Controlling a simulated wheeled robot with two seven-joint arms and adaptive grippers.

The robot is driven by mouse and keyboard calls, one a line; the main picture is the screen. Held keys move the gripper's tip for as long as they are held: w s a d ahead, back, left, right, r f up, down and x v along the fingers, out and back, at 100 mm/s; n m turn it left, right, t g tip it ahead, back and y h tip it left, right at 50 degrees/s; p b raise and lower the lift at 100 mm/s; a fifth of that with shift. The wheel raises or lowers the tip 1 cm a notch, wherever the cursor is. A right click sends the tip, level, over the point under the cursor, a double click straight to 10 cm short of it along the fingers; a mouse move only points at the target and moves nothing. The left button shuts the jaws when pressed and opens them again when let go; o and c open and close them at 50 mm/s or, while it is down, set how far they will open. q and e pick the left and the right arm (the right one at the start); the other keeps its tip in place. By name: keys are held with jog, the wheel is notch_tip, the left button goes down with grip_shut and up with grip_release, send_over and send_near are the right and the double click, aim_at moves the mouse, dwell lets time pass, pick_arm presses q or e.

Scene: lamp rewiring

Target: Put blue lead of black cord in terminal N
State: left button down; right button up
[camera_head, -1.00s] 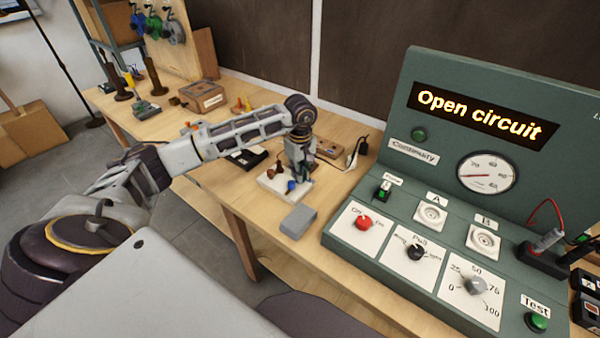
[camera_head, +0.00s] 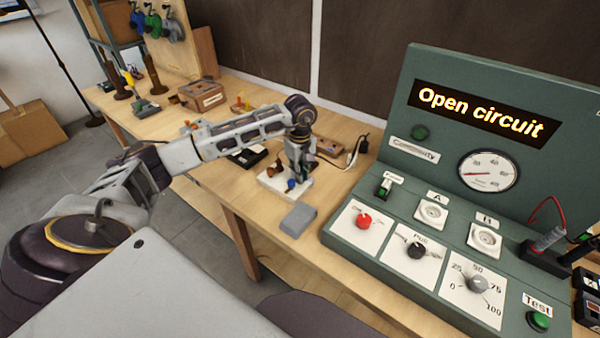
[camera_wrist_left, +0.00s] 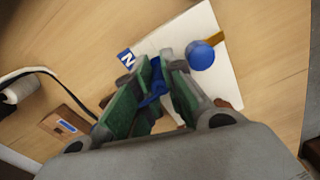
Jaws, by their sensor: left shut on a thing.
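My left gripper (camera_wrist_left: 162,66) is over a white board (camera_wrist_left: 222,88) on the wooden bench. Its green-padded fingers are shut on a small blue piece (camera_wrist_left: 154,82), which looks like the blue lead. A blue label marked N (camera_wrist_left: 127,59) is beside the fingertips on the board's edge. A round blue part (camera_wrist_left: 201,55) sits on the board to the right of the fingers. In the head view the left gripper (camera_head: 298,172) is above the white board (camera_head: 270,184), near the blue part (camera_head: 291,184). The fingers hide the terminal opening; whether the lead is inside cannot be told.
A grey block (camera_head: 298,220) lies in front of the board. The green test panel (camera_head: 395,225) stands at the right and reads "Open circuit". A wooden box (camera_head: 202,95) and spools are farther left on the bench. A white cord end (camera_wrist_left: 20,88) with a black cable is left in the wrist view.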

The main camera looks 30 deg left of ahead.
pick_arm(q)
jog(key=c, duration=1.4)
grip_release()
jog(key=shift+w+r, duration=0.1)
jog(key=shift+r, duration=5.95)
